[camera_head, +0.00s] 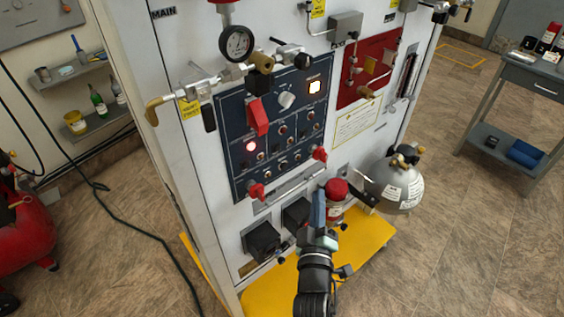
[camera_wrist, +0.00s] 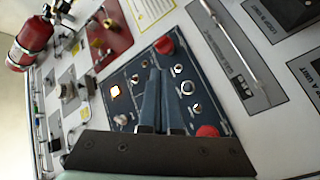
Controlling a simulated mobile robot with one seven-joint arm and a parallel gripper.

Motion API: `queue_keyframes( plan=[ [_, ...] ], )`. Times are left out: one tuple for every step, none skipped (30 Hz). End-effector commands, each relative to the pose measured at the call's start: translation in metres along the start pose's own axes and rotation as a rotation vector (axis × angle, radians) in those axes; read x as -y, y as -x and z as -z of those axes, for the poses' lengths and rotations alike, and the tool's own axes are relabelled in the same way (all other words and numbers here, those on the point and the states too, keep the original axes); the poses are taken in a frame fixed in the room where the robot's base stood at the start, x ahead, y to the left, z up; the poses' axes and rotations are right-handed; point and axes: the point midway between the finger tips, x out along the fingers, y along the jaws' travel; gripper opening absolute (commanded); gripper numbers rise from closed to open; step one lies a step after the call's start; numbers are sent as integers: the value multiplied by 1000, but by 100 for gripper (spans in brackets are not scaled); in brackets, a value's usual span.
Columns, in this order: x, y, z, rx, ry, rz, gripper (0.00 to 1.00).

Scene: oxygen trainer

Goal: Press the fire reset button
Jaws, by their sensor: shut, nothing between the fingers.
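The dark blue control panel (camera_head: 275,125) is on the front of the white cabinet. The lettering is too small to read, so I cannot tell which control is the fire reset button. My gripper (camera_head: 319,194) is below the panel's lower right, apart from it. In the wrist view its closed, empty fingers (camera_wrist: 157,72) hide part of the blue panel (camera_wrist: 130,75); the lit button (camera_wrist: 115,92) is left of them.
Red knobs (camera_head: 319,153) and a red switch cover (camera_head: 257,117) protrude from the panel. A gauge (camera_head: 237,43) and brass valve stand out above it. A grey cylinder (camera_head: 398,190) and a red bottle (camera_head: 336,190) are near my gripper.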

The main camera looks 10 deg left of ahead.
Motion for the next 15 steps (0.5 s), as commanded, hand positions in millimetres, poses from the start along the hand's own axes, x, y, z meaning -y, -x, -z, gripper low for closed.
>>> queue_keyframes(
  plan=[
    [0, 0, 0, 0, -1, 0, 0],
    [0, 0, 0, 0, -1, 0, 0],
    [0, 0, 0, 0, -1, 0, 0],
    [0, 0, 0, -1, -1, 0, 0],
    [1, -1, 0, -1, -1, -1, 0],
    [1, -1, 0, -2, -1, -1, 0],
    [2, -2, 1, -2, -1, -1, 0],
    [3, -3, 1, -3, -1, -1, 0],
    [5, -4, 2, -3, -1, -1, 0],
    [7, -6, 2, -3, -2, -1, 0],
    [8, -7, 3, -4, -2, -2, 0],
    [10, -10, 4, -4, -3, -3, 0],
    [12, -11, 6, -5, -2, -2, 0],
    [14, -13, 7, -6, -2, -2, 0],
    [17, -16, 9, -6, -2, -2, 0]
  ],
)
